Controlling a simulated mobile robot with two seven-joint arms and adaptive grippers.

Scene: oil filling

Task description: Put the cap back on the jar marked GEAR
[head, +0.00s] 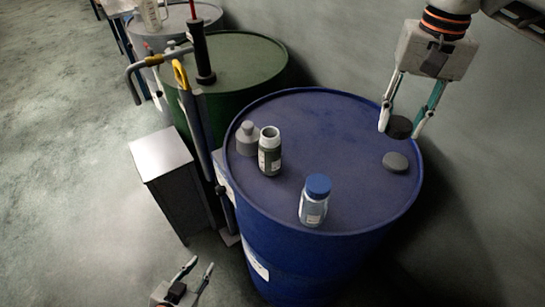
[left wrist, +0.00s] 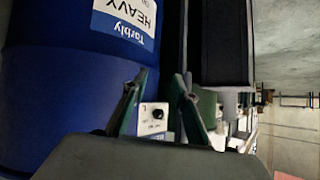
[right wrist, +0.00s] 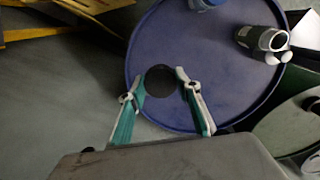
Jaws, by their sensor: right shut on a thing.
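A dark round cap (head: 398,127) is held between the fingers of my right gripper (head: 401,131), above the right side of the blue drum. In the right wrist view the dark cap (right wrist: 160,81) sits between both fingertips. An open dark jar with a pale label (head: 269,152) stands upright on the drum, left of the middle; its mouth also shows in the right wrist view (right wrist: 270,40). I cannot read its label, so the word GEAR is not confirmed. My left gripper (head: 202,263) is open and empty, low in front of the drum.
The blue drum (head: 330,122) also carries a grey bottle (head: 246,139), a blue-capped jar (head: 315,200) and a flat grey disc (head: 395,162). A green drum (head: 245,62) with a pump (head: 202,55) stands behind left. A grey box (head: 163,158) stands left. The drum's back middle is clear.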

